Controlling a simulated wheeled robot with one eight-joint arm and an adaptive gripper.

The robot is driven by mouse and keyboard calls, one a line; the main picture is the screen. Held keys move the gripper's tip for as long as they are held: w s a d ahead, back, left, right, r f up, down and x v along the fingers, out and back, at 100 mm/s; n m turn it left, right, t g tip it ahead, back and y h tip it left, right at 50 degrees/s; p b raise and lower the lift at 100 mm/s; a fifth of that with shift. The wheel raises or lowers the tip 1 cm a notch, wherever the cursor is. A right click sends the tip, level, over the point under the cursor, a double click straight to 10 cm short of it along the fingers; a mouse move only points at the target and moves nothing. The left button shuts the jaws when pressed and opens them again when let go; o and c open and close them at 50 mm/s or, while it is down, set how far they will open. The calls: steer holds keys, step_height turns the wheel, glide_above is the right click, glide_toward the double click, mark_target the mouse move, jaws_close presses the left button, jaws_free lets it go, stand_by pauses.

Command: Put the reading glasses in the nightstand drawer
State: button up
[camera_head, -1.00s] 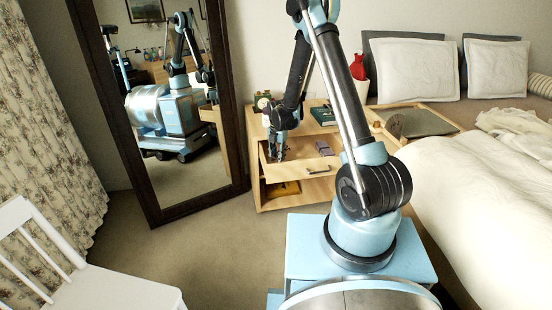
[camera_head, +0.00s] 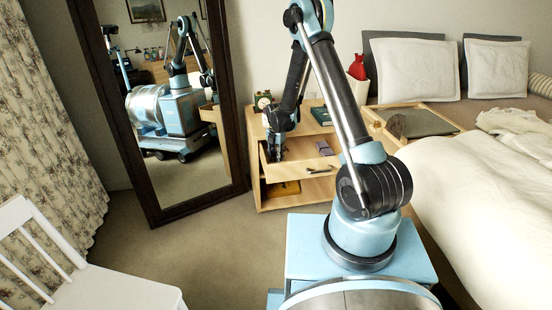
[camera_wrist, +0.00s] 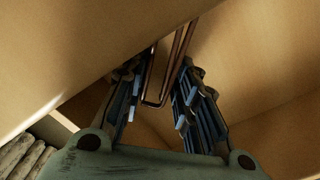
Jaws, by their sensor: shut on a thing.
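The wooden nightstand (camera_head: 262,195) stands between the mirror and the bed. Its upper drawer (camera_head: 296,178) is pulled open, with a dark handle (camera_head: 320,170) on the front. My gripper (camera_head: 273,155) reaches down into the left part of the open drawer. In the wrist view my gripper (camera_wrist: 157,100) points down between wooden walls. It is shut on the reading glasses (camera_wrist: 154,104), a thin brown frame held between the finger pads. Much of the glasses is hidden by the fingers, and I cannot tell whether they touch the drawer bottom.
A green book (camera_head: 321,116) and a small clock (camera_head: 263,100) are on the nightstand top. A purple-grey item (camera_head: 324,148) lies toward the drawer's right. A tall mirror (camera_head: 152,190) stands left, the bed (camera_head: 480,190) right. A white chair (camera_head: 95,285) is front left; open carpet lies between.

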steer(key=o, duration=0.9)
step_height(320, 180, up, 12)
steer(key=s+d+r+m, duration=0.7)
steer(key=d+r, duration=0.3)
steer(key=r, duration=0.3)
steer(key=s+d+r+m+t, duration=0.1)
steer(key=s+d+r+m, duration=0.65)
steer(key=s, duration=0.35)
steer(key=s+d+f+m, duration=0.1)
steer(key=s+d+m, duration=0.2)
steer(key=s+m, duration=0.2)
steer(key=s+d+f+m, duration=0.2)
steer(key=s+m, duration=0.3)
steer(key=s, duration=0.5)
steer(key=s+d+f+m+t, duration=0.1)
steer(key=s+d+f+m, duration=0.1)
steer(key=s+d+m, duration=0.3)
steer(key=shift+s+m, duration=0.25)
steer(key=shift+s, duration=1.35)
